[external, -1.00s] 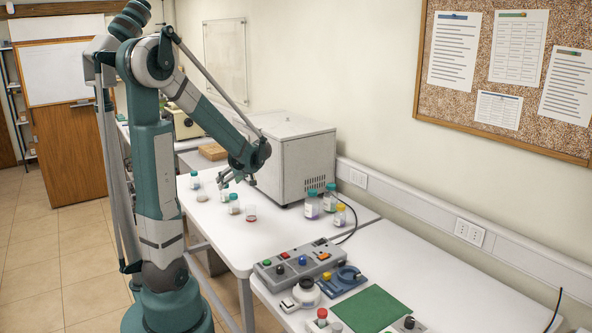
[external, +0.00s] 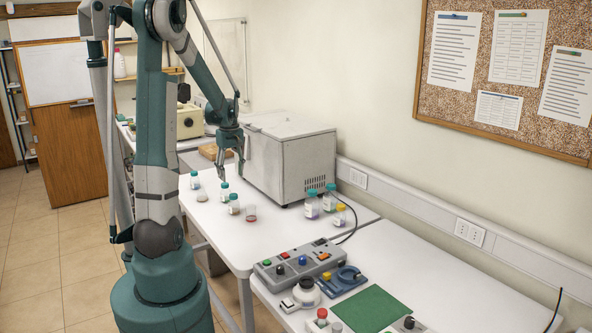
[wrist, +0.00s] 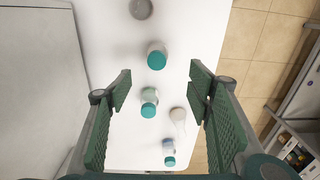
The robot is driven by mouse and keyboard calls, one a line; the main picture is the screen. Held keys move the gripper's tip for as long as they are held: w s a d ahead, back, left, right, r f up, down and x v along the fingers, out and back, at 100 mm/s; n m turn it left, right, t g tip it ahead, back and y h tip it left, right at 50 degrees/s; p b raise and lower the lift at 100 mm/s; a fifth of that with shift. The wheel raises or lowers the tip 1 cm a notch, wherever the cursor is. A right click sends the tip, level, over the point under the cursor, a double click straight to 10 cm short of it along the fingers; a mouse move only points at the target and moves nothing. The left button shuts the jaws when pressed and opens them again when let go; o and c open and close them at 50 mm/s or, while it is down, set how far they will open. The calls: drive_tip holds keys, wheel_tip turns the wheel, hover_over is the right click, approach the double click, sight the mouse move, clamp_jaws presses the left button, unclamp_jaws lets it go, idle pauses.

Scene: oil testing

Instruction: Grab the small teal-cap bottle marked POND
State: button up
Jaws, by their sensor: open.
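Three small teal-cap bottles stand upright on the left part of the white table in the external view: a front one (external: 234,205), a middle one (external: 225,193) and a back one (external: 195,181). The wrist view shows the same front (wrist: 157,58), middle (wrist: 149,104) and back (wrist: 169,150) bottles. Their labels are too small to read, so I cannot tell which says POND. My gripper (external: 231,172) is open, empty and pointing down above the middle bottle. In the wrist view the fingers (wrist: 160,88) stand wide on either side of the bottles, apart from them.
A large grey box (external: 290,165) stands close behind. A control box (external: 298,264) is in front.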

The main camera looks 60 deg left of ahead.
hover_over(235, 206)
drive_tip(key=a, duration=0.2)
drive_tip(key=f, duration=1)
drive_tip(key=shift+w+a+f, duration=0.1)
drive_tip(key=shift+w+f, duration=0.1)
drive_tip(key=shift+f, duration=0.1)
drive_tip(key=shift+f, duration=0.15)
drive_tip(key=shift+f, duration=1.1)
drive_tip(key=shift+f, duration=0.1)
drive_tip(key=shift+w+f+p, duration=0.15)
drive_tip(key=shift+f+p, duration=0.2)
drive_tip(key=shift+f, duration=2.2)
drive_tip(key=c, duration=1.2)
drive_tip(key=shift+o, duration=0.2)
drive_tip(key=shift+r, duration=0.2)
